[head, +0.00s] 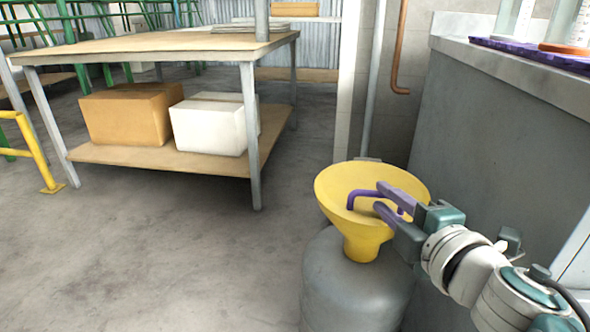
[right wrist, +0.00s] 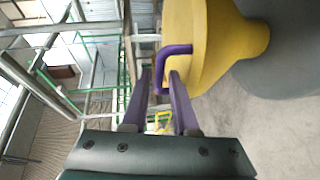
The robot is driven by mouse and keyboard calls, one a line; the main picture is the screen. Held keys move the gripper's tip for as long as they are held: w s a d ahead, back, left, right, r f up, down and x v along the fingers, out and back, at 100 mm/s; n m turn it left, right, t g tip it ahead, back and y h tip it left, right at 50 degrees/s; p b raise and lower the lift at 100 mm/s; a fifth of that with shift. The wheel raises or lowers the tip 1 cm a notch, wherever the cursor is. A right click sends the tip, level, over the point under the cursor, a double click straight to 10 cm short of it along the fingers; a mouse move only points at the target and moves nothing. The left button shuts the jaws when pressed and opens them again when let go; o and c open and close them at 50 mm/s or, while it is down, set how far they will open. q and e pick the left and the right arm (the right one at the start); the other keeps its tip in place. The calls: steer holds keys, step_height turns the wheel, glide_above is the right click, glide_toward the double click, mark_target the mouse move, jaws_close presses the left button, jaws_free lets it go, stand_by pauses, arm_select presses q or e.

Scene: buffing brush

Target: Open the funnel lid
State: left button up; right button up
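The yellow funnel (head: 365,238) stands upright on a grey drum (head: 345,280). Its yellow top (head: 338,182) carries a purple bent handle (head: 360,193); the lid appears to lie flat over the mouth, though its edge is hard to make out. My right gripper (head: 379,198) reaches over the funnel from the right. In the right wrist view the handle (right wrist: 176,49) bends down so that one leg lies between the fingertips (right wrist: 160,78). The fingers stand apart, with gaps visible beside the leg, and do not appear clamped on it. My left gripper is not in view.
A grey counter (head: 480,150) with a purple tray (head: 530,52) and glassware stands close on the right. A workbench (head: 150,48) with a brown box (head: 130,115) and a white box (head: 210,125) stands at back left. The floor between is clear.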

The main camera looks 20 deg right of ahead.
steer(key=shift+b+x, duration=0.3)
steer(key=shift+x, duration=1.05)
jaws_close()
stand_by(0.4)
